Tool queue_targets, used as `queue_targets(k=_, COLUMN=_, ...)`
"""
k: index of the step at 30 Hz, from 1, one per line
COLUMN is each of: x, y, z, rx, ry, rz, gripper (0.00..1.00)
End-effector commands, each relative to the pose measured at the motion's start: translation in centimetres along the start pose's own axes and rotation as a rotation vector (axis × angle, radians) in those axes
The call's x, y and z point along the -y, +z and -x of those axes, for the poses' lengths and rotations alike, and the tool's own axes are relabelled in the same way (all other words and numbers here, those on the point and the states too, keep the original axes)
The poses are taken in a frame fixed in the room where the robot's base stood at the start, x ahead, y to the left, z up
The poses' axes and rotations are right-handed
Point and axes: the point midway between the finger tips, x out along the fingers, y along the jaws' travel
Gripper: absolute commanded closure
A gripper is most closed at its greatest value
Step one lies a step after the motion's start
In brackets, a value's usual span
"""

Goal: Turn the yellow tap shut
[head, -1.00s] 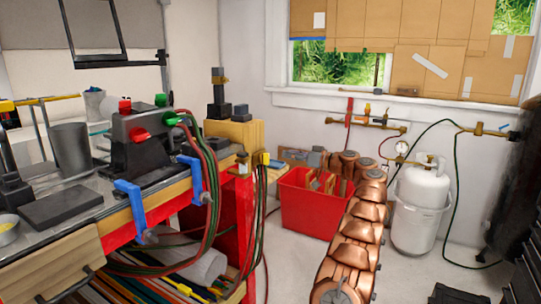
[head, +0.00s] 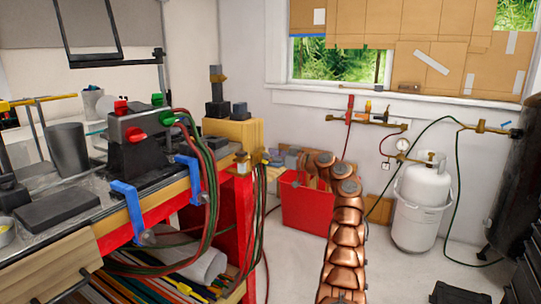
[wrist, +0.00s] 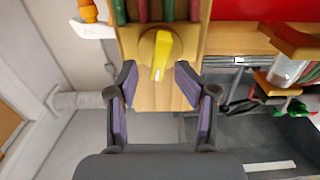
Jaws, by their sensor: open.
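The yellow tap (wrist: 160,56) sits on the end of a pale wooden block (wrist: 160,95), seen in the wrist view. Its handle extends downward in that picture from a round yellow base. My gripper (wrist: 156,76) is open, with its fingertips on either side of the handle's lower end. A gap shows on both sides, and I see no contact. In the head view, my copper arm bends toward the workbench, and the gripper (head: 283,158) is small at the bench corner. A bit of yellow from the tap (head: 265,157) shows beside it.
Red and green hoses (head: 205,170) run from the bench corner. A red bin (head: 306,208) stands on the floor behind my arm. A white gas cylinder (head: 422,195) stands by the wall to the right. Blue clamps (head: 131,205) grip the bench edge.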

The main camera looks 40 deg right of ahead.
Motion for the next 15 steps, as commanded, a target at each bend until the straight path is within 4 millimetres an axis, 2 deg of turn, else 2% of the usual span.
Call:
queue_targets(k=2, x=0.04, y=-0.21, z=-0.03, rx=0.0, ry=-0.002, rz=0.0, gripper=0.62)
queue_targets(k=12, x=-0.01, y=-0.37, z=0.01, rx=0.004, ry=-0.003, rz=0.002, gripper=0.98)
queue_targets(k=15, x=-0.01, y=-0.38, z=0.01, rx=0.004, ry=-0.003, rz=0.002, gripper=1.0)
